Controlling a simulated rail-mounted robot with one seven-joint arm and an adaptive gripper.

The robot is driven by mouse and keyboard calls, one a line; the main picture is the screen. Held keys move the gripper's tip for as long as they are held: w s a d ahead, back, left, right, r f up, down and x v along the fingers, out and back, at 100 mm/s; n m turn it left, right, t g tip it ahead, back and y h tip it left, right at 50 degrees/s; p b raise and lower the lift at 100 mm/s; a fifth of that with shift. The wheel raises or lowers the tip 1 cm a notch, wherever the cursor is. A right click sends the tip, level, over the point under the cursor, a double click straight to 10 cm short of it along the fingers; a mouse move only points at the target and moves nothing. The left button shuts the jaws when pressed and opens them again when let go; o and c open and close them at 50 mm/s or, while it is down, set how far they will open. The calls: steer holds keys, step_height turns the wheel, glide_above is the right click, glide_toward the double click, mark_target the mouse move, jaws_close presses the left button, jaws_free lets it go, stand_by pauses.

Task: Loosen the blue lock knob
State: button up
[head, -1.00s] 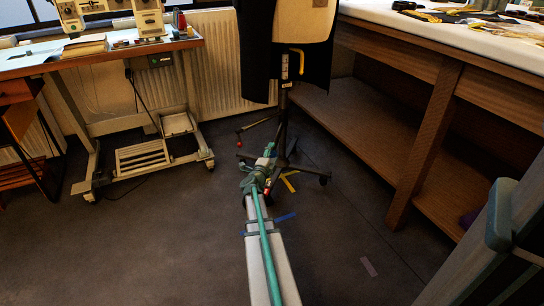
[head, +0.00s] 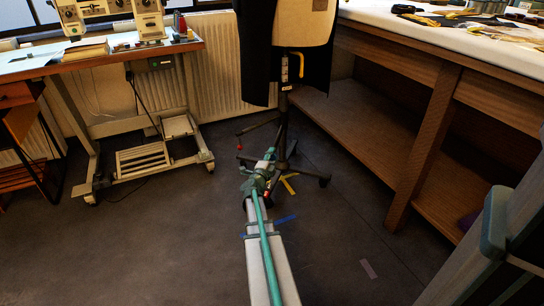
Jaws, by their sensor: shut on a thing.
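The dress form stand (head: 283,115) is a dark pole with spread feet below a dark garment. My gripper (head: 271,153) is at the far end of my teal and white arm, low down beside the pole. It looks small and dark here, and its fingers are hard to make out. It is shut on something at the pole. The blue lock knob does not show clearly; it seems hidden at the gripper, so its turn cannot be read.
A yellow handle (head: 299,64) is higher on the stand. A wooden cutting table (head: 425,150) stands right. A sewing table (head: 100,62) stands left, before a radiator (head: 215,70). Yellow and blue tape marks (head: 288,186) lie on the floor. Open floor lies left of my arm.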

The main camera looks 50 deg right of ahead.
steer(key=n+p, duration=0.3)
steer(key=shift+r, duration=0.2)
steer(key=n+p, duration=0.3)
steer(key=n, duration=0.1)
steer(key=shift+t+h, duration=0.3)
steer(key=shift+t, duration=0.1)
steer(key=n+p, duration=0.2)
steer(key=n, duration=0.2)
steer(key=shift+t+p, duration=0.4)
steer(key=n+t+p, duration=0.1)
steer(key=n+p, duration=0.1)
steer(key=n, duration=0.3)
steer(key=shift+f, duration=0.1)
steer(key=n+p, duration=0.2)
steer(key=n, duration=0.2)
steer(key=shift+t+y, duration=0.4)
steer(key=n+p, duration=0.1)
steer(key=n, duration=0.3)
steer(key=shift+n+t, duration=0.3)
steer(key=n+y+p, duration=0.1)
steer(key=n, duration=0.2)
steer(key=shift+n+p, duration=0.3)
steer(key=shift+n, duration=0.1)
steer(key=shift+f+n+t+y+p, duration=0.1)
steer(key=shift+n+t+y+p, duration=0.2)
steer(key=shift+n, duration=0.75)
steer(key=shift+n+t+y+p, duration=0.1)
steer(key=shift+n+p, duration=0.25)
steer(key=shift+n, duration=0.7)
